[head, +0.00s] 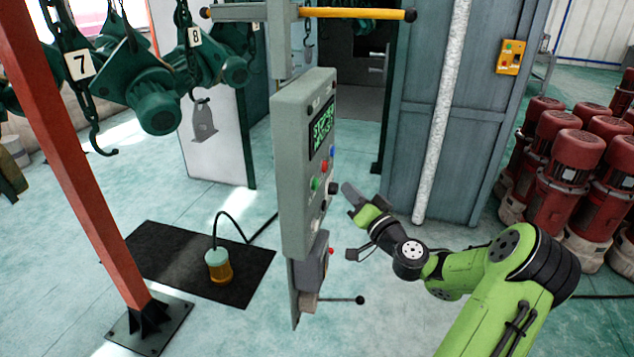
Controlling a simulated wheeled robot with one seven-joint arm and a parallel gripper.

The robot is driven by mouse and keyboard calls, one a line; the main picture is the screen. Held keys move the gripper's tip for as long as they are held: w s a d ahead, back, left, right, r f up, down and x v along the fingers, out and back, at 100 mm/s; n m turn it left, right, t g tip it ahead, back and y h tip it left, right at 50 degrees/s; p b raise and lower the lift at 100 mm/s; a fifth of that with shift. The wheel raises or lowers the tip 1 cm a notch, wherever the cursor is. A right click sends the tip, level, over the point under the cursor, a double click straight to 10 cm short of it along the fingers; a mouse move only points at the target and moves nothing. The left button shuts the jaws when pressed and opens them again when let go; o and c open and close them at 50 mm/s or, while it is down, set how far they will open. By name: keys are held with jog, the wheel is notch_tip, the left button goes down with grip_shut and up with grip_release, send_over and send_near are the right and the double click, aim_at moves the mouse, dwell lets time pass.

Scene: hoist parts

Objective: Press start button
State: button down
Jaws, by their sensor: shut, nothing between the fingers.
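A grey control box (292,165) stands upright in the middle of the head view. Its narrow front faces right and carries a green lettered display (322,131). Below the display are a green button (315,184), a red button (324,166), a blue button (332,152) and dark knobs. No label is readable, so I cannot tell which one is the start button. My gripper (350,196) is just right of the panel's lower part, at about the height of the lower controls. Its fingers are shut and empty. I cannot tell whether the tip touches the panel.
A smaller box with a lever (345,299) sits below the panel. A red post (75,150) stands at left, near green hoists (152,100) with hooks. A grey cabinet (455,110) is behind my arm. Red motors (570,165) crowd the right. A black mat (165,265) lies on the floor.

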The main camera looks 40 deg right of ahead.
aim_at(315, 184)
jog(key=shift+w+a, duration=0.65)
jog(key=shift+w, duration=0.2)
jog(key=shift+w+a, duration=0.6)
jog(key=shift+w, duration=0.25)
dwell(0.7)
jog(key=shift+w+a+b, duration=0.3)
jog(key=shift+w+b, duration=0.05)
jog(key=shift+b, duration=0.05)
